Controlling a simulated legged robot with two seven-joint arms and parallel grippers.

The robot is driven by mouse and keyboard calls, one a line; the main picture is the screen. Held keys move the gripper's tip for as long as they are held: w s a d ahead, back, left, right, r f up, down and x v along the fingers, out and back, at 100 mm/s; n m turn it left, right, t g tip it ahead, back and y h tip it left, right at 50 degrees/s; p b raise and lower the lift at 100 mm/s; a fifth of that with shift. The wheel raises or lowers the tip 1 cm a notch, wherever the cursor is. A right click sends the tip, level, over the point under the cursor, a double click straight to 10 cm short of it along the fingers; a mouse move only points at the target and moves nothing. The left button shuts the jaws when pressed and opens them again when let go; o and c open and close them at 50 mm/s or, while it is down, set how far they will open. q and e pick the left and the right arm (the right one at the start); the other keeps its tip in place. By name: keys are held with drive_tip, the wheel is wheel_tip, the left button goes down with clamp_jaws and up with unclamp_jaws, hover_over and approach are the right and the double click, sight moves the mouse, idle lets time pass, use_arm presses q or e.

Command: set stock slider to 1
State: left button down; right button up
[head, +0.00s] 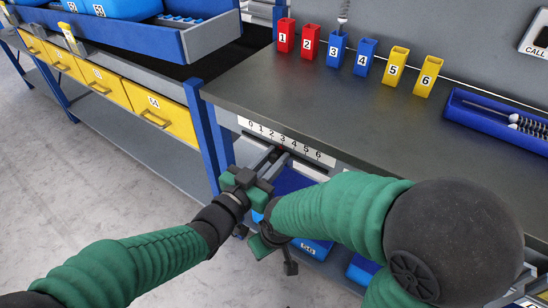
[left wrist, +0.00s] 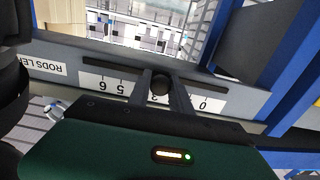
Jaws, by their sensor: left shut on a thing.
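The stock slider's scale (head: 285,138) runs from 0 to 6 along the workbench's front edge. In the left wrist view the scale (left wrist: 120,88) appears upside down, with 0 at the right. The slider's round black knob (left wrist: 160,84) stands near the middle of the scale. My left gripper (head: 274,156) reaches the knob, and in the left wrist view its two fingers (left wrist: 162,92) are shut around it. The fingers and gripper body cover some middle digits, so the exact setting is unclear. My right gripper (head: 268,243) hangs below the bench edge, and its jaws are not clear.
Numbered red, blue and yellow holders (head: 362,57) stand at the back of the bench (head: 330,105). A blue tray (head: 500,120) with dark rods lies at the right. Blue bins (head: 318,247) sit under the bench. Yellow drawers (head: 155,105) are at the left.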

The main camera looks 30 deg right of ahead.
sight(261, 140)
idle(0.5)
use_arm(q)
drive_tip(key=shift+w+a+r+p, duration=0.15)
drive_tip(key=shift+w+p, duration=0.25)
drive_tip(key=w+p, duration=0.1)
drive_tip(key=w+a, duration=0.1)
drive_tip(key=w+p, duration=0.1)
drive_tip(key=w, duration=0.1)
drive_tip(key=shift+w+a+p, duration=0.1)
drive_tip(key=shift+a+p, duration=0.2)
drive_tip(key=shift+a, duration=0.1)
drive_tip(key=shift+w+a, duration=0.1)
drive_tip(key=shift+w, duration=0.2)
drive_tip(key=c, duration=1.2)
unclamp_jaws()
